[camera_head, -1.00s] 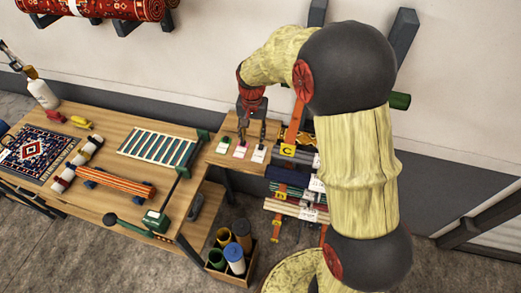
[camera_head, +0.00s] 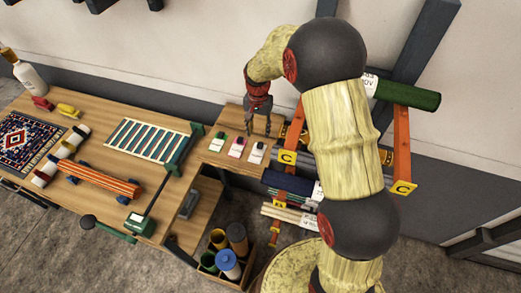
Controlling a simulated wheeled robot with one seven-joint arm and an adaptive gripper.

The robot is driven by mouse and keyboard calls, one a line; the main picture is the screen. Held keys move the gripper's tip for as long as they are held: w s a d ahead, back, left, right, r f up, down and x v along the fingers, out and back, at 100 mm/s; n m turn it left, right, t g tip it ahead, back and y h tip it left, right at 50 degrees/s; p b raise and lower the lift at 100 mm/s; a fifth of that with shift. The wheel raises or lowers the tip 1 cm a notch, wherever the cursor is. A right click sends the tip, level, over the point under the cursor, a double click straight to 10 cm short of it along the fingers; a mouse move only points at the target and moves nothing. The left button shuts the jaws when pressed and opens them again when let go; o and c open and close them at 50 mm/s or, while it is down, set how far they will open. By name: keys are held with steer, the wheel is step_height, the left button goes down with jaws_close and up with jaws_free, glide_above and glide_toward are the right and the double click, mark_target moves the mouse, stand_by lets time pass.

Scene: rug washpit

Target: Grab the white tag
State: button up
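Three small tags lie in a row on the small wooden side shelf (camera_head: 225,158). The left one is a green-topped tag (camera_head: 217,142), the middle one a pink-topped tag (camera_head: 236,148). The right one is the white tag (camera_head: 256,154), pale with a small dark mark at its top. My gripper (camera_head: 259,133) points down at the shelf, just behind the white tag in the picture. Its two dark fingers are apart with nothing between them. I cannot tell how high the fingertips are above the shelf.
A wooden worktable (camera_head: 120,200) with a patterned rug (camera_head: 25,145), a slatted rack (camera_head: 145,147) and rolled items stands left. A crate (camera_head: 240,278) of rolls is below the shelf. Orange brackets (camera_head: 402,145) with a green roll (camera_head: 408,95) stand right, close to my arm.

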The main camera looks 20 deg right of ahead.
mark_target(259, 146)
steer(key=shift+w+d+f+b, duration=0.15)
steer(key=shift+w+f+b, duration=0.1)
steer(key=shift+f, duration=0.25)
steer(key=shift+w+d+f+b, duration=0.15)
steer(key=shift+f+b, duration=0.1)
steer(key=shift+f, duration=0.55)
steer(key=shift+s+a+f+p, duration=0.1)
steer(key=shift+s+f+p, duration=0.05)
steer(key=shift+f, duration=1.6)
steer(key=shift+s+f+p, duration=0.15)
steer(key=shift+f, duration=1.55)
steer(key=c, duration=0.8)
steer(key=shift+c, duration=0.6)
